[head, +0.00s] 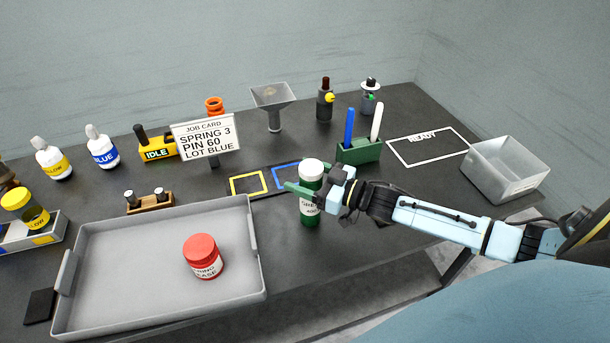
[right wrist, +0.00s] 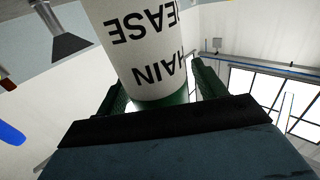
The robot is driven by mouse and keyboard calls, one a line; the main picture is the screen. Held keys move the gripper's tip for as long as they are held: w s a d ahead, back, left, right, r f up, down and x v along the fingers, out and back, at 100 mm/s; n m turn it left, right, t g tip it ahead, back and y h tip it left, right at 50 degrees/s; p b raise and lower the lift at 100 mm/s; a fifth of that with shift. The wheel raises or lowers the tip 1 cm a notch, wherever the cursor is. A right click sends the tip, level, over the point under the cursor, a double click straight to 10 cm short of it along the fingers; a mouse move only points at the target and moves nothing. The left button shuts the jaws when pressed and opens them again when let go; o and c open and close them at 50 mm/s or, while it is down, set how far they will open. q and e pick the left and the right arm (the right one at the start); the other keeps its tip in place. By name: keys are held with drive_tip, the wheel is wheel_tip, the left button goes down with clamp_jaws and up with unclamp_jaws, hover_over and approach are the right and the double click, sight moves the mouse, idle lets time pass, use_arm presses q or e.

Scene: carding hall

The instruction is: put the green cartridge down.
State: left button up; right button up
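The green cartridge (head: 309,207) has a white cap and a white label. It is upright in the head view, in front of the blue-outlined square (head: 287,177) on the dark table. My right gripper (head: 312,188) reaches in from the right with its green fingers on either side of the cartridge and is shut on it. In the right wrist view the cartridge (right wrist: 150,50) fills the space between the fingers (right wrist: 160,90), its label reading upside down. I cannot tell whether its base touches the table. My left gripper is not in view.
A grey tray (head: 110,290) with a red-lidded jar (head: 203,257) lies to the left. A green pen holder (head: 358,151) stands just behind the cartridge. A job card (head: 206,138) stands behind left. A white-outlined area (head: 428,147) is clear beside a grey bin (head: 506,169).

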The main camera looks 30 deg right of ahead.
drive_tip(key=shift+s, duration=0.1)
drive_tip(key=v, duration=1.1)
drive_tip(key=shift+s+d, duration=0.2)
drive_tip(key=shift+s, duration=0.15)
